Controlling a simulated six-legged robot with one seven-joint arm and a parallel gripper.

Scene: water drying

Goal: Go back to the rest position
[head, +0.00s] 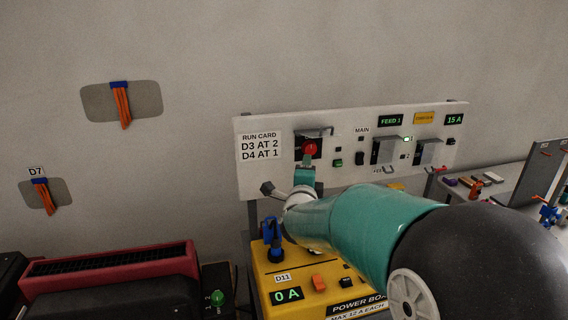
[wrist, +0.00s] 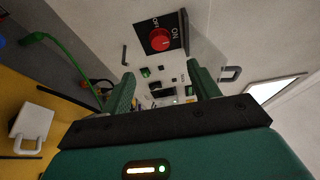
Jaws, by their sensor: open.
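My gripper (wrist: 164,85) is open in the wrist view, with its two green fingers apart and nothing between them. It faces the white control panel (head: 270,180). A red rotary knob (wrist: 159,39) marked ON and OFF sits on a dark plate beyond the fingers, apart from them in that view. In the head view, the same red knob (head: 310,148) is just above the gripper's end. My teal arm reaches in from the lower right and hides part of the panel's lower edge and the yellow power box (head: 264,277).
The power box reads 0 A and has a blue plug (head: 272,236) on top. A red-topped machine (head: 110,265) stands at the lower left. Orange cable bundles (head: 122,105) hang on the wall. A bench (head: 500,183) with small parts is at the right.

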